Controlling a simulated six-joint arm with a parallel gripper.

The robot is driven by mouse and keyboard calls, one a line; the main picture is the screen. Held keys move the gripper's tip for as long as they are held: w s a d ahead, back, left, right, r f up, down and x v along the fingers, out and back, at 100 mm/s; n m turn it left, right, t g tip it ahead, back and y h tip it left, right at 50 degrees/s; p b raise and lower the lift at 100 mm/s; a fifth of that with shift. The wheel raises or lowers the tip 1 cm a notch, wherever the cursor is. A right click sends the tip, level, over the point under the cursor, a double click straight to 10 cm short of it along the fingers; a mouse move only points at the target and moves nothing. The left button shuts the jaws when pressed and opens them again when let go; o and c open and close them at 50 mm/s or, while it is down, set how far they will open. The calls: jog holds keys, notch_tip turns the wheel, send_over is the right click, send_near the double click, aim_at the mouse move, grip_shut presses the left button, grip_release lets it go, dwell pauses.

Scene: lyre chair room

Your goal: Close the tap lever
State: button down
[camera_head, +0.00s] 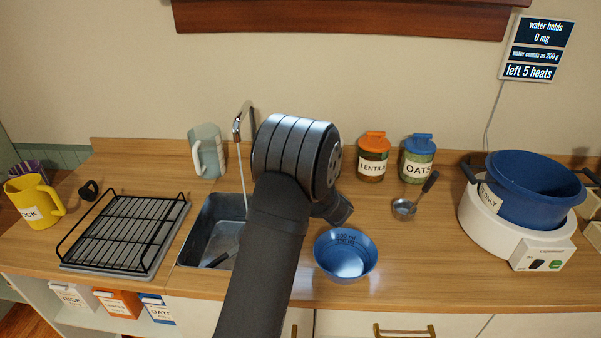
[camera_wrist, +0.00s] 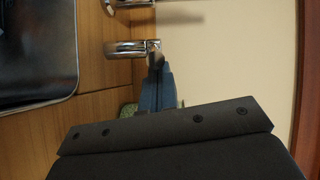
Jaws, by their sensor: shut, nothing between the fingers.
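The chrome tap (camera_head: 238,128) stands behind the sink (camera_head: 212,225) in the head view, and a thin stream of water seems to run from its spout into the sink. In the wrist view a chrome tap part (camera_wrist: 130,48), perhaps the lever, lies right at the fingertips, and more chrome (camera_wrist: 132,4) shows at the top edge. My gripper (camera_wrist: 156,60) is shut and empty, its tips beside or against the chrome part; contact cannot be told. In the head view my own arm hides the gripper and the tap's right side.
A grey-white jug (camera_head: 206,150) stands left of the tap. A black drying rack (camera_head: 125,232) lies left of the sink. A blue bowl (camera_head: 345,255), lentil jar (camera_head: 372,158), oats jar (camera_head: 417,160) and ladle (camera_head: 405,208) are on the right. A blue pot (camera_head: 535,190) sits on a white heater (camera_head: 500,235).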

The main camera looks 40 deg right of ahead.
jog(key=shift+w+a, duration=0.3)
jog(key=shift+a, duration=0.45)
jog(key=shift+w+a, duration=0.3)
jog(key=shift+a, duration=0.4)
jog(key=shift+w+a+f, duration=0.1)
jog(key=shift+a, duration=0.1)
jog(key=s+a, duration=0.4)
jog(key=s, duration=0.5)
jog(key=shift+a+r, duration=0.15)
jog(key=shift+r, duration=0.2)
jog(key=w+d, duration=0.3)
jog(key=w, duration=0.3)
jog(key=shift+w+d+f, duration=0.15)
jog(key=shift+d, duration=0.1)
jog(key=c, duration=2.2)
grip_release()
